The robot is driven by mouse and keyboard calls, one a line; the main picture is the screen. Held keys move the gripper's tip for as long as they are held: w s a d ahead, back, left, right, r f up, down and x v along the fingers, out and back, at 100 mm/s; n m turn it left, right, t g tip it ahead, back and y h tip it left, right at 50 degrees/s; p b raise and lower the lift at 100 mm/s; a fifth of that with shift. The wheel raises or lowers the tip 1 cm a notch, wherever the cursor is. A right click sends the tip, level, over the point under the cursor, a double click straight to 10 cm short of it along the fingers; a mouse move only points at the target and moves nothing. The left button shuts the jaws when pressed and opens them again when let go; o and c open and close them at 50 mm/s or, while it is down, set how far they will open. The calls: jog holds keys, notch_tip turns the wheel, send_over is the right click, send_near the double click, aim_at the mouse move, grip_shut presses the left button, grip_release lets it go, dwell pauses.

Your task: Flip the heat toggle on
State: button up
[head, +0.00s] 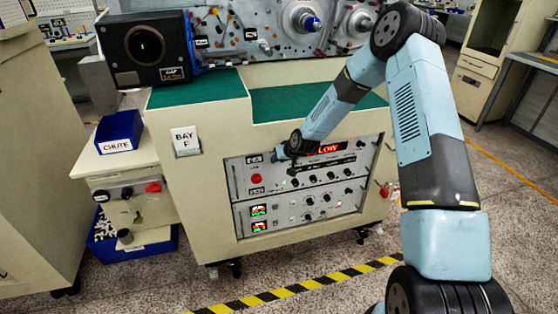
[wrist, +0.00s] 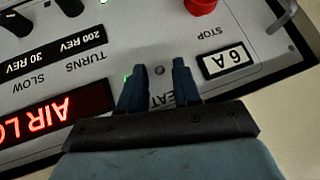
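My gripper (wrist: 159,65) is open, its two dark fingers apart in front of the control panel (wrist: 95,85). The panel appears upside down in the wrist view. A small dark round stub (wrist: 160,72), which looks like the heat toggle seen end-on, shows between the fingertips. I cannot tell its position or whether the fingers touch it. Part of the label, reading "EAT" (wrist: 167,97), shows between the fingers; its first letter is hidden. In the head view my gripper (head: 289,149) is at the panel's upper edge and hides the toggle.
A green light (wrist: 127,78) glows beside the left finger. The red STOP button (wrist: 200,5), the 6A label (wrist: 227,60) and a metal handle (wrist: 283,15) are nearby. A lit red display (wrist: 55,112) and black knobs (wrist: 70,6) lie left. The green bench top (head: 200,90) is above.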

jog(key=shift+o, duration=0.3)
jog(key=shift+s+d, duration=0.1)
jog(key=v, duration=1.3)
jog(key=shift+d+r, duration=0.15)
jog(key=shift+r, duration=0.05)
jog(key=shift+s, duration=0.1)
